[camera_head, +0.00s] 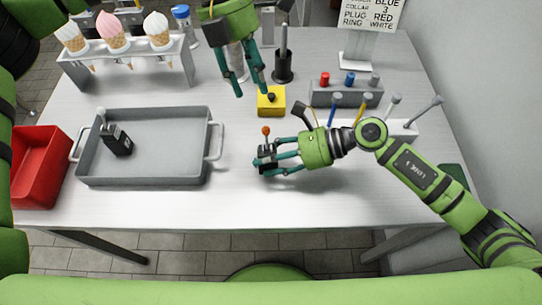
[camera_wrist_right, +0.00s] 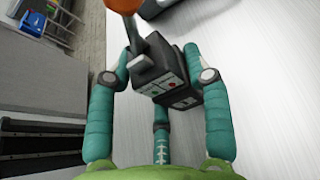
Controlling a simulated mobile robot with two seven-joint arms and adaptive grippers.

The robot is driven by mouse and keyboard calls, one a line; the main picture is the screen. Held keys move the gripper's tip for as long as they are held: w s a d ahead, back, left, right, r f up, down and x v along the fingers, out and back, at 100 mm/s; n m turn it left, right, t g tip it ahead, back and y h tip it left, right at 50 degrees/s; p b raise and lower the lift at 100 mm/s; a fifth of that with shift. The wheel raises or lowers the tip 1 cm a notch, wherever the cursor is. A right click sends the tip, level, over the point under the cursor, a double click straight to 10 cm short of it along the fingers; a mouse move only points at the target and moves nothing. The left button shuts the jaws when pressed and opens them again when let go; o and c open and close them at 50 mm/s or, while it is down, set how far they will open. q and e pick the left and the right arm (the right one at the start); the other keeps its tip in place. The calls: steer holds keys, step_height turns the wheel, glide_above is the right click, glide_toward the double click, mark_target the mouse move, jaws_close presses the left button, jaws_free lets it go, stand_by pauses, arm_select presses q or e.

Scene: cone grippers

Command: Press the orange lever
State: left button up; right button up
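A small dark box with an upright lever tipped by an orange knob (camera_head: 265,130) is at the middle of the table, right of the grey tray. My right gripper (camera_head: 264,160) is closed around this box (camera_wrist_right: 165,72), with fingers against opposite sides; the lever stands free above them. In the right wrist view the orange knob (camera_wrist_right: 124,5) is cut by the top edge, and the box looks tilted. Whether the box touches the table is unclear. My left gripper (camera_head: 252,94) is higher, fingers apart and empty, pointing down near a yellow box with a dark button (camera_head: 271,105).
The grey tray (camera_head: 150,175) holds a similar black box (camera_head: 116,139) with a pale-tipped lever. A red bin (camera_head: 38,165) is at left, an ice-cream rack (camera_head: 130,65) behind. Pegged blocks (camera_head: 345,95) and a sign (camera_head: 372,15) are at right. The front table strip is clear.

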arm_select(q)
jaws_close()
steer(key=w+m, duration=0.1)
steer(key=m, duration=0.8)
steer(key=w+d+m+t+y, duration=0.1)
steer(key=m, duration=0.9)
steer(key=w+d+f+m+t+y, duration=0.1)
steer(key=w+m, duration=0.1)
steer(key=m, duration=0.8)
steer(key=shift+d, duration=0.1)
